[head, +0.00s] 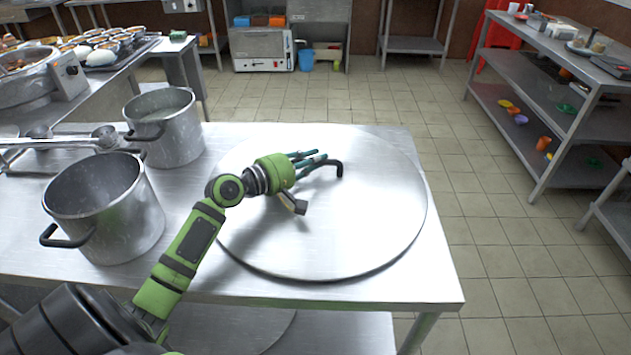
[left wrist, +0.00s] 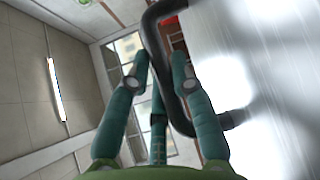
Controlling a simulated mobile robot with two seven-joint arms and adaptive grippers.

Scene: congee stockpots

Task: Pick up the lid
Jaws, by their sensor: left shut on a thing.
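The lid (head: 375,215) is a large round flat metal disc lying on the steel table. Its black bent handle (head: 338,166) stands up from the lid's far middle part. My left gripper (head: 318,162), green with teal fingers, reaches low over the lid from the left, with its fingers at the handle. In the left wrist view the black handle (left wrist: 164,70) runs between the teal fingers of my left gripper (left wrist: 160,75), which are closed around it. Part of the handle is hidden behind the fingers. My right gripper is in neither view.
Two open steel stockpots, a near one (head: 110,215) and a far one (head: 170,130), stand on the table (head: 440,285) left of the lid. A shelf rack (head: 545,100) stands at the right. The tiled floor between is clear.

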